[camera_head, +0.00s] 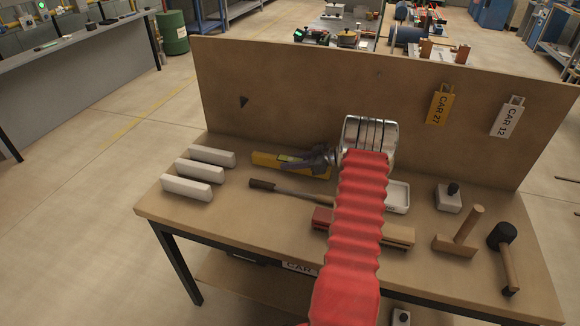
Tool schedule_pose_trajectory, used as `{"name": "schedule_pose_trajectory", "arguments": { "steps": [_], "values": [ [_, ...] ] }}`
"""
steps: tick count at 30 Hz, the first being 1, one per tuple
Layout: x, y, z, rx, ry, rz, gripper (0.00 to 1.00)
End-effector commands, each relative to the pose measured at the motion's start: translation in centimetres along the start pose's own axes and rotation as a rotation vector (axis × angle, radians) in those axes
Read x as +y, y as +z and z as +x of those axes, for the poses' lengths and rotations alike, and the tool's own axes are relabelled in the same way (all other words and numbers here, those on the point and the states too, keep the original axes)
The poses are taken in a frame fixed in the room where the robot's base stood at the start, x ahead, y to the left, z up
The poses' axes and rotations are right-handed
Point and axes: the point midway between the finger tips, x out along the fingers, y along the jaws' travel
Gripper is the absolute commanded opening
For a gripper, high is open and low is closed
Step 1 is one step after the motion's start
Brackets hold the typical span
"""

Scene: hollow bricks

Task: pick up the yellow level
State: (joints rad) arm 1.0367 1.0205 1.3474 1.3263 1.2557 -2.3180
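The yellow level (265,159) lies on the tan workbench (225,228), near the foot of the upright back board. Only its left end and part of its lower edge show. My dark grey gripper (291,161) reaches in from the right, at the end of my red arm, and overlaps the level's middle and right part in the picture. I cannot tell whether the fingers touch the level or are around it. The finger gap is too small and covered to read.
Several white blocks (193,178) lie left of the level. A long-handled tool (290,190) lies just in front of it. A wooden mallet (461,232), a black-headed mallet (503,255) and a white tray (398,196) are to the right. The back board (290,95) stands close behind.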

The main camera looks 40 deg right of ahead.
Motion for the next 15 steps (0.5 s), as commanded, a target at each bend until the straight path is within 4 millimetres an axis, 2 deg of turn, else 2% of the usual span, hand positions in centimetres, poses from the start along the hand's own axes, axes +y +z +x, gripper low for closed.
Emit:
{"name": "schedule_pose_trajectory", "arguments": {
  "steps": [2, 10, 15],
  "values": [
    [-0.01, 0.02, 0.00, 0.000, 0.000, 0.000, 0.20],
    [-0.02, 0.03, -0.01, 0.000, 0.000, 0.000, 0.01],
    [0.00, -0.03, -0.03, 0.000, 0.000, 0.000, 0.00]
  ]
}}
